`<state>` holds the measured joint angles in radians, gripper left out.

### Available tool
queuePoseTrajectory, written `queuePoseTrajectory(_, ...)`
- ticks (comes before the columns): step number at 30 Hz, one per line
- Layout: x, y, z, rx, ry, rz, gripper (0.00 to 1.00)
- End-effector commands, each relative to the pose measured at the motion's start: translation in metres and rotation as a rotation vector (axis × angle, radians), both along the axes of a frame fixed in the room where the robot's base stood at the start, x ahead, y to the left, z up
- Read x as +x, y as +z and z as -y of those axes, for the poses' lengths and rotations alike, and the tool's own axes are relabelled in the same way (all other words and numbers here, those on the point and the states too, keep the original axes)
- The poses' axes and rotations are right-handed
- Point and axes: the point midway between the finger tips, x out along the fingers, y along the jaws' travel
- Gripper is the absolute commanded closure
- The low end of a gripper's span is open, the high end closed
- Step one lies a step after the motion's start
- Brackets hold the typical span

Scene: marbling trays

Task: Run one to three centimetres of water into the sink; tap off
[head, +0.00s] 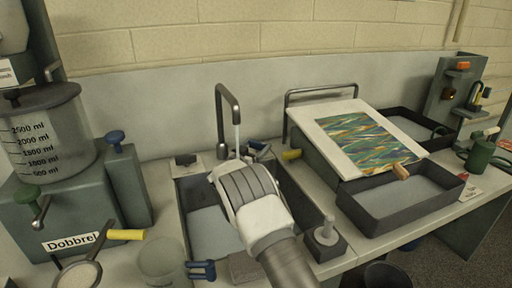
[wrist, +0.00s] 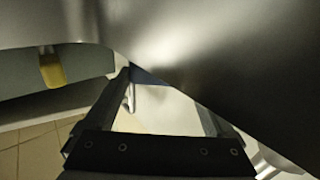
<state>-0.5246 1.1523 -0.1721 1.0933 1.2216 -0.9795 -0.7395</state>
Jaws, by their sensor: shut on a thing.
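The sink (head: 186,215) is a dark rectangular basin in the middle of the bench. A pale grey surface shows in it; I cannot read its depth. The tap (head: 221,108) is a bent dark metal spout at the sink's back edge. A thin pale stream of water (head: 238,139) falls from its mouth. A blue-handled lever (head: 259,148) is behind my gripper (head: 248,195), at the sink's back. My gripper reaches over the sink with its fingertips hidden in the head view. In the wrist view a small blue part (wrist: 147,77) shows by the fingers, which appear shut on the lever.
A blue-handled fitting (head: 201,269) is at the sink's front. A marbled sheet on a sloped board (head: 318,120) and dark trays (head: 375,220) stand to the right. A large graduated vessel (head: 50,130) and a clear beaker (head: 160,258) are to the left.

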Motion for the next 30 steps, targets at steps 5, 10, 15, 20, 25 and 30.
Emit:
queuePoseTrajectory(5,-0.002,-0.003,0.002,-0.001,0.1,-0.003,0.66)
queuePoseTrajectory(10,-0.002,-0.006,0.005,-0.001,0.215,-0.003,0.66)
queuePoseTrajectory(15,-0.002,-0.007,0.007,0.001,0.325,-0.002,0.66)
queuePoseTrajectory(20,-0.002,-0.008,0.009,0.001,0.423,-0.002,0.66)
queuePoseTrajectory(25,-0.002,-0.008,0.011,0.003,0.519,-0.002,0.66)
queuePoseTrajectory(30,-0.002,-0.006,0.012,0.002,0.602,-0.003,0.66)
